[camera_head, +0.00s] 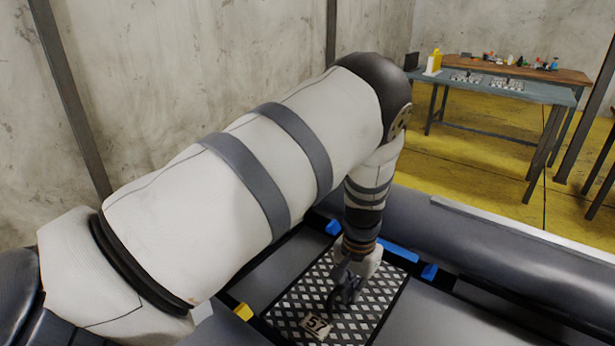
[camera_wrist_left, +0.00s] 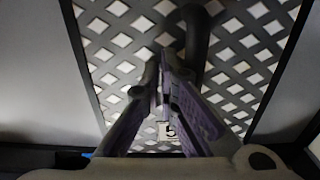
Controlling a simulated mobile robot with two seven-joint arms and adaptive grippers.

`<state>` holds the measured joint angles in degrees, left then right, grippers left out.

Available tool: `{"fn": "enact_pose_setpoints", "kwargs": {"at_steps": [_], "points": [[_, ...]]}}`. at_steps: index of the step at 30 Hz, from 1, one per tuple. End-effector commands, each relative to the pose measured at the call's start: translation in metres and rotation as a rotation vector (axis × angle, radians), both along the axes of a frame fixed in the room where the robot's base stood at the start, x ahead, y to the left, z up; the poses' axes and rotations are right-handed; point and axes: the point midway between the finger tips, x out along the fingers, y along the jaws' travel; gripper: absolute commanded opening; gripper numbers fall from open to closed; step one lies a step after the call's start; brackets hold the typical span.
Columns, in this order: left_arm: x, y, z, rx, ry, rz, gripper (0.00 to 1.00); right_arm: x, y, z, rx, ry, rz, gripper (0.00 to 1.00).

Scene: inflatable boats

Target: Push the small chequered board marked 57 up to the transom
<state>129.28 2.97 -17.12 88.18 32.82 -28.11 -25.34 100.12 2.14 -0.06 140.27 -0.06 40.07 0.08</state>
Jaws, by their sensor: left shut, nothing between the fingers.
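The small chequered board (camera_head: 368,315), dark with pale diamonds, lies between grey panels in the boat, its 57 label (camera_head: 317,326) at the near end. In the left wrist view the board (camera_wrist_left: 245,45) fills the middle, and the label (camera_wrist_left: 170,130) shows partly behind the fingers. My left gripper (camera_head: 338,303) is shut and empty, pointing down over the board behind the label. Its fingers also show in the left wrist view (camera_wrist_left: 163,85). I cannot tell whether they touch the board. I cannot identify the transom for certain. My right gripper is not in view.
A blue bar (camera_head: 398,250) lies across the board's far end, with blue blocks (camera_head: 429,271) nearby. A yellow block (camera_head: 243,311) sits at the left. A thick grey boat tube (camera_head: 480,243) runs behind. A table (camera_head: 545,95) with small items stands far back.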

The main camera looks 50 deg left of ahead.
Motion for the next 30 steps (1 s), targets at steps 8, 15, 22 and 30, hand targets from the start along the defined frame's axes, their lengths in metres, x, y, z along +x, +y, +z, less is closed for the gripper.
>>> {"fn": "enact_pose_setpoints", "kwargs": {"at_steps": [8, 15, 22, 30], "points": [[-0.006, 0.025, 0.0, 0.0, 0.0, 0.002, 0.03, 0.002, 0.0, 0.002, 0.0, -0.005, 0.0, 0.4], [-0.011, 0.046, 0.0, 0.0, 0.0, 0.002, 0.03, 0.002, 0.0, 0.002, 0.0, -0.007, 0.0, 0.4], [-0.016, 0.066, 0.0, 0.0, 0.001, 0.002, 0.03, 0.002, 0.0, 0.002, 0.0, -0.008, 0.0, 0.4], [-0.022, 0.09, -0.001, 0.001, 0.002, 0.002, 0.03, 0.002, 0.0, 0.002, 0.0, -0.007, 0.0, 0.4]]}}
